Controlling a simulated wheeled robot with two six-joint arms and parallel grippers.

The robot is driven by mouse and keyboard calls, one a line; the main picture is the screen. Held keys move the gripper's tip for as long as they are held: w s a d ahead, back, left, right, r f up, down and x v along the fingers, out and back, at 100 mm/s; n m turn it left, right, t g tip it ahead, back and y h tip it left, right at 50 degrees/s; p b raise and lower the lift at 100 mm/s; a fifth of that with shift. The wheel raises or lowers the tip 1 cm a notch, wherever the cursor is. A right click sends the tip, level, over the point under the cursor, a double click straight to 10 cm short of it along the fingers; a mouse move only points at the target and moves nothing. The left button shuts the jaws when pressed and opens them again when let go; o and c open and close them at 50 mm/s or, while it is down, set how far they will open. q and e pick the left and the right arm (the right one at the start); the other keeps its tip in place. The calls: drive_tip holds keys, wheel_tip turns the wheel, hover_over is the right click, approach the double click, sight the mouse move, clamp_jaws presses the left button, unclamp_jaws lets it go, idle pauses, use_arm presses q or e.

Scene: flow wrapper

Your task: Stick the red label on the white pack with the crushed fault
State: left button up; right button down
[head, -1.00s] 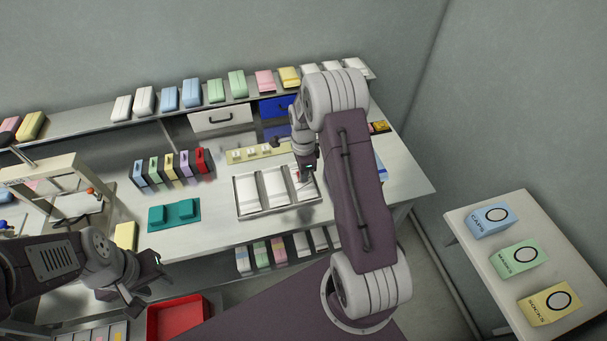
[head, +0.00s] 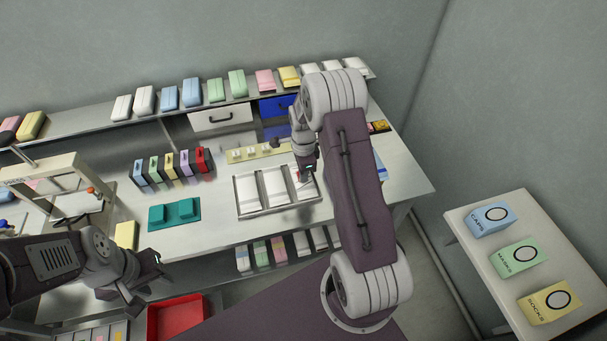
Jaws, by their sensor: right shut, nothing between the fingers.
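A metal tray (head: 263,212) in the middle of the table has three compartments, with white packs lying in them: a left pack (head: 247,194), a middle pack (head: 275,187) and a right pack (head: 302,187). I cannot make out a crushed fault on any of them. My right gripper (head: 306,176) is shut and empty, low over the right compartment. A small red patch shows beside its fingertips at the right pack; the gripper partly hides it. A red dispenser (head: 203,160) stands at the right end of a row of coloured dispensers. My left gripper (head: 153,277) is at the lower left, away from the packs.
A teal fixture (head: 174,215) lies left of the tray, and a strip with white knobs (head: 258,152) lies behind it. A red bin (head: 178,318) is below the table's front edge. A side table (head: 471,237) on the right holds coloured boxes.

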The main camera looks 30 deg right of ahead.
sight(296, 181)
drive_tip(key=shift+f, duration=0.1)
drive_tip(key=c, duration=1.6)
unclamp_jaws()
drive_tip(key=shift+c, duration=0.2)
wheel_tip(296, 181, up, 9)
drive_tip(key=s+a+r+n, duration=0.3)
drive_tip(key=s+a+r, duration=0.2)
drive_tip(key=a, duration=0.3)
drive_tip(key=s+a+f+n, duration=0.1)
drive_tip(key=s+f+n, duration=0.1)
drive_tip(key=s+n, duration=0.3)
drive_tip(key=s+a+f+n+t, duration=0.1)
drive_tip(key=s+n, duration=0.5)
drive_tip(key=n, duration=0.6)
drive_tip(key=shift+s+a+f, duration=0.3)
drive_tip(key=shift+a+f, duration=0.05)
drive_tip(key=shift+f, duration=0.3)
